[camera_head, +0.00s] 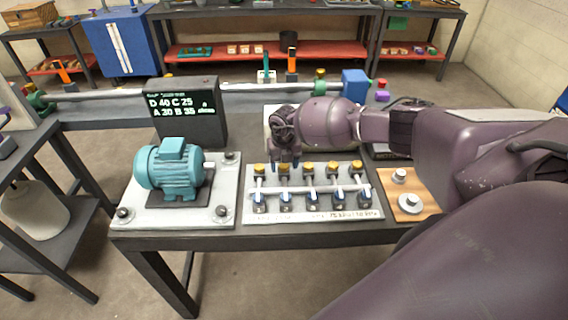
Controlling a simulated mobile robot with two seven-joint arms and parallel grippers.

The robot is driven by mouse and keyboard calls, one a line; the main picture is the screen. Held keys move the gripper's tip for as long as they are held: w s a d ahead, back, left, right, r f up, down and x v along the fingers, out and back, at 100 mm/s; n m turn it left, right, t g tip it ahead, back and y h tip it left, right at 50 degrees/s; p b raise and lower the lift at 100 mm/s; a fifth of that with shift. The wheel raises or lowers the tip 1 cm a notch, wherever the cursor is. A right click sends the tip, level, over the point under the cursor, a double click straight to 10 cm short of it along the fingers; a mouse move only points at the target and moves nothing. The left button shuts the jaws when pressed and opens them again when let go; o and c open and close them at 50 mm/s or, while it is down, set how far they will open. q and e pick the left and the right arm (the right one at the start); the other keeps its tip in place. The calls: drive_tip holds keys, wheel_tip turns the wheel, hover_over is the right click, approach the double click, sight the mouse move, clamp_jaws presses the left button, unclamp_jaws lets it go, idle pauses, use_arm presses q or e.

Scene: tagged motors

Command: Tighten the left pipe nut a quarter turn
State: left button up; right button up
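A pale pipe (105,96) runs along the back bench. A green fitting (38,100) sits at its left end and another green fitting (320,80) sits towards the right, near a blue block (355,84). I cannot tell for certain which part is the left pipe nut. My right gripper (285,160) points down over the back left of a pale panel (313,212), close to its yellow caps. Its fingers look apart, with nothing seen between them. Whether it touches a cap is unclear. My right arm hides part of the back bench. My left gripper is not in view.
A teal motor (170,168) stands on a grey plate (220,190) at the left of the front bench. A dark display (188,112) stands behind it. A wooden board (390,208) with metal parts lies right of the panel. Little of the bench top is bare.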

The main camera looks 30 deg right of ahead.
sight(284, 165)
wheel_tip(284, 165, up, 11)
idle(0.7)
drive_tip(key=shift+f, duration=0.1)
idle(0.4)
